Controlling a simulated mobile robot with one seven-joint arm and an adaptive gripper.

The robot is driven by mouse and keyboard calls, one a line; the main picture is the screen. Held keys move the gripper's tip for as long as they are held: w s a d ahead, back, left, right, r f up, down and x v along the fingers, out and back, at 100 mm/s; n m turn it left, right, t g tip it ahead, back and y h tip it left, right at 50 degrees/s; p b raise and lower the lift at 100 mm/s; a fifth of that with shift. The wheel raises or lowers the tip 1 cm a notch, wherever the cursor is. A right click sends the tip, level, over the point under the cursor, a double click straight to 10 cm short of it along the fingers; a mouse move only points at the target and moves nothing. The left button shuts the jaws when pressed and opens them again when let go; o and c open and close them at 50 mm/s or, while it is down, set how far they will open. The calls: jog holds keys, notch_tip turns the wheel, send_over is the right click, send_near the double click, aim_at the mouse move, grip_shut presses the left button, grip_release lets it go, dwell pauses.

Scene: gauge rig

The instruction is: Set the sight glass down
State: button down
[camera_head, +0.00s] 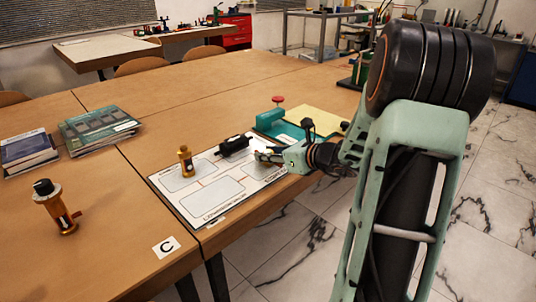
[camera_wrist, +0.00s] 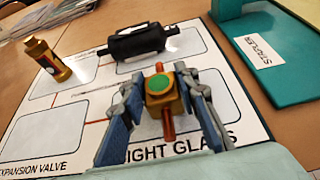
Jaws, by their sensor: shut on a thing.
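The sight glass (camera_wrist: 160,84) is a small brass block with a green round window and copper stubs at both ends. My gripper (camera_wrist: 158,82) is shut on it, with a blue-grey finger on each side, in the wrist view. It is over the mat's outlined box above the partly covered "SIGHT GLASS" label; I cannot tell whether it touches the mat. In the head view my gripper (camera_head: 262,154) is over the right part of the white mat (camera_head: 208,222), and the sight glass is mostly hidden there.
A green stapler base (camera_wrist: 275,60) lies close to the right. A brass valve with black knob (camera_head: 57,208) and books (camera_head: 98,128) are left.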

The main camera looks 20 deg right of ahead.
jog(key=c, duration=1.5)
grip_release()
jog(key=shift+f, duration=0.1)
jog(key=shift+r, duration=0.2)
jog(key=p+v, duration=0.3)
jog(key=v, duration=0.9)
